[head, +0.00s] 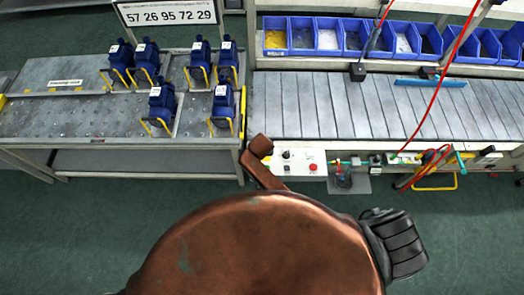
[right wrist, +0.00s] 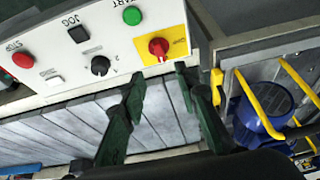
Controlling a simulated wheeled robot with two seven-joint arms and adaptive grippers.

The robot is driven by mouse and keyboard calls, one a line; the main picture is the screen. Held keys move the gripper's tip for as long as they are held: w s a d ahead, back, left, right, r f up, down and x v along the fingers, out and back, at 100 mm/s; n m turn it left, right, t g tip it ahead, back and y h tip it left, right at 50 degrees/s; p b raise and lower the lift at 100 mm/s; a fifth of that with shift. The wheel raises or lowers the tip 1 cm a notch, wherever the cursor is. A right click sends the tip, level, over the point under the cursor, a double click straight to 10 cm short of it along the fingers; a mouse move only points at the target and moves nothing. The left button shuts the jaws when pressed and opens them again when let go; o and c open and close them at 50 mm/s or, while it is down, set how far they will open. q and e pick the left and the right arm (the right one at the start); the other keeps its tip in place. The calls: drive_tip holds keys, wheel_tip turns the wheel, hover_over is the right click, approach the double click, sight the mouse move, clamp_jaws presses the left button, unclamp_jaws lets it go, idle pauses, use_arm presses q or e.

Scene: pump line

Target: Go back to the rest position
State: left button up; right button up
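My right gripper (right wrist: 159,82) shows in the right wrist view with its two dark green fingers apart and nothing between them. It is in front of a white control panel (right wrist: 95,35) and the grey slatted conveyor (right wrist: 55,130). I cannot tell how far the fingertips are from the panel. My left gripper is not in view. In the head view, a large copper-coloured shape hides the lower middle, and neither gripper can be made out.
A grey workbench (head: 60,117) at left carries several blue pumps (head: 161,100) with yellow handles. The slatted conveyor (head: 320,105) lies at right under blue bins (head: 327,38). A red hose (head: 441,82) hangs there. The panel (head: 300,163) is on its front. Green floor (head: 60,230) is clear at left.

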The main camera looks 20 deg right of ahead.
drive_tip(key=shift+s+r, duration=0.15)
drive_tip(key=shift+r, duration=0.2)
idle(0.3)
drive_tip(key=s+d+r+n, duration=0.1)
drive_tip(key=s+d+r, duration=0.2)
drive_tip(key=s+d, duration=0.55)
drive_tip(key=s+d+r+n, duration=0.15)
drive_tip(key=s+d, duration=0.35)
drive_tip(key=s, duration=0.6)
drive_tip(key=s+d+r+n, duration=0.1)
drive_tip(key=s+d+r, duration=0.2)
drive_tip(key=s+d, duration=0.5)
drive_tip(key=s+a+f+g+y+b, duration=0.2)
drive_tip(key=f+b, duration=0.9)
drive_tip(key=f, duration=2.9)
drive_tip(key=s+f+b, duration=0.4)
drive_tip(key=s+f, duration=0.6)
drive_tip(key=f, duration=0.3)
drive_tip(key=s+a+f+n+g+b, duration=0.1)
drive_tip(key=s+f+b, duration=0.3)
drive_tip(key=s+f, duration=0.7)
wheel_tip(320, 180, down, 2)
drive_tip(key=shift+a+f+h, duration=0.1)
drive_tip(key=shift+a+h, duration=0.1)
drive_tip(key=shift+h, duration=0.2)
